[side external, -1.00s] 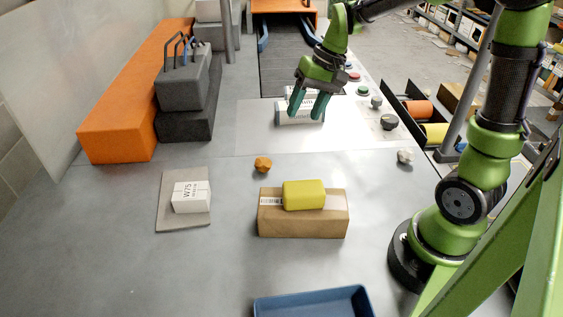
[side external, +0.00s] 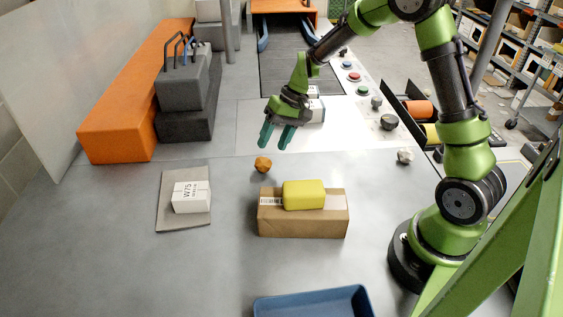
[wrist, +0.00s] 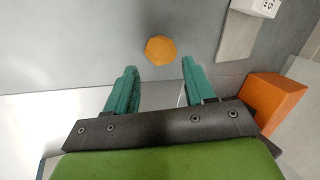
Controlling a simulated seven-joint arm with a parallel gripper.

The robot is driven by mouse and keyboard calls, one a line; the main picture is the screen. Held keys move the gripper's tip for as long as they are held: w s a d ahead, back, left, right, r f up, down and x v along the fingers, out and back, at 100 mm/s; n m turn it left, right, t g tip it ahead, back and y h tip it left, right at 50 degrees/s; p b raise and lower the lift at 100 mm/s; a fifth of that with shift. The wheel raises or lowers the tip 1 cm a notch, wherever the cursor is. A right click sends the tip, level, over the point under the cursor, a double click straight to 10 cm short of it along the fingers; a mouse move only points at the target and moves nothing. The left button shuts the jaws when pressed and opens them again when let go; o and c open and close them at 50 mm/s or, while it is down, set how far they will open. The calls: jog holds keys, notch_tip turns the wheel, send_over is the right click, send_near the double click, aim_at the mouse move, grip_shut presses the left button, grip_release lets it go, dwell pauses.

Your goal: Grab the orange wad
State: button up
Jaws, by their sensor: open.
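The orange wad (side external: 263,164) is a small faceted lump on the grey table, just in front of the white sheet's edge. In the wrist view the wad (wrist: 160,50) lies beyond my fingertips, roughly centred between them. My gripper (side external: 275,147) is open and empty, with its green fingers above the table slightly behind the wad in the side view. In the wrist view the two fingers of my gripper (wrist: 159,68) are spread apart, and neither touches the wad.
A cardboard box (side external: 302,222) with a yellow block (side external: 304,195) on top stands near the wad. A white box (side external: 191,197) sits on a grey-beige pad (side external: 168,218) to the left. A blue tray (side external: 312,303) is at the front. A grey lump (side external: 405,156) lies to the right.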

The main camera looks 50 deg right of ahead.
aim_at(266, 157)
jog(key=shift+x, duration=2.95)
jog(key=c, duration=0.7)
